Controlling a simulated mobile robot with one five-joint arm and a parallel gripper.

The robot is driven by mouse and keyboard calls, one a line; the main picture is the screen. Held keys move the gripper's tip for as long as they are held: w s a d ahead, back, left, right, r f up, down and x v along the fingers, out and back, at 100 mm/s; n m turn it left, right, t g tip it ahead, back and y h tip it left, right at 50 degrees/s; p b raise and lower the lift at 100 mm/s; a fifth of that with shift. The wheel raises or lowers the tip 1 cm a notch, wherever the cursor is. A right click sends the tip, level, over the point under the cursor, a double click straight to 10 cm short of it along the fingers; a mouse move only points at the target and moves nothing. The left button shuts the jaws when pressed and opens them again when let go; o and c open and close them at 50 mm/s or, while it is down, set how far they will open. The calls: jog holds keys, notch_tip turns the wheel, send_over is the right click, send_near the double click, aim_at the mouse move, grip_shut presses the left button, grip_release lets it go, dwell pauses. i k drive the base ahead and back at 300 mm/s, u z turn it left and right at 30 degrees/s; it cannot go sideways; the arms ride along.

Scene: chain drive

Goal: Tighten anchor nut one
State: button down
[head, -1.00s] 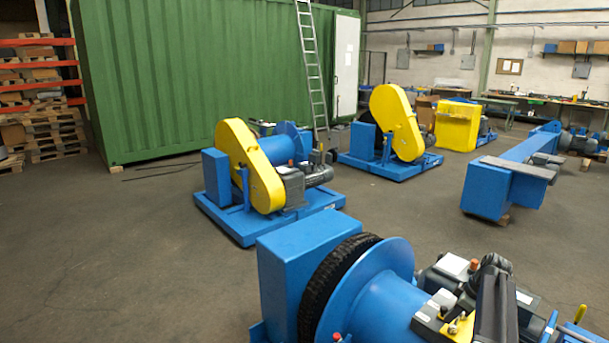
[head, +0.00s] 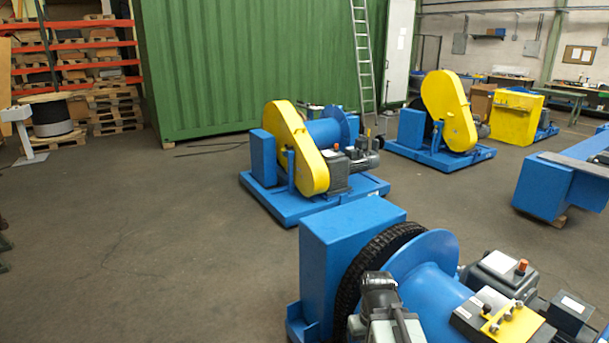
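No anchor nut can be made out in the head view. The nearest drive machine (head: 352,238) stands at the bottom, with a blue housing, a black chain-like ring (head: 366,262) and a blue drum (head: 440,298). My gripper's fingers are not visible.
Two blue machines with yellow guards, one nearer (head: 290,150) and one farther (head: 446,112), stand on blue bases. A blue beam (head: 560,180) lies at right. A green container (head: 240,65) and ladder (head: 362,50) stand behind.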

aim_at(508, 315)
jog(key=z, duration=1.35)
jog(key=k, duration=0.25)
jog(key=u, duration=0.1)
jog(key=i, duration=0.5)
jog(key=u, duration=0.05)
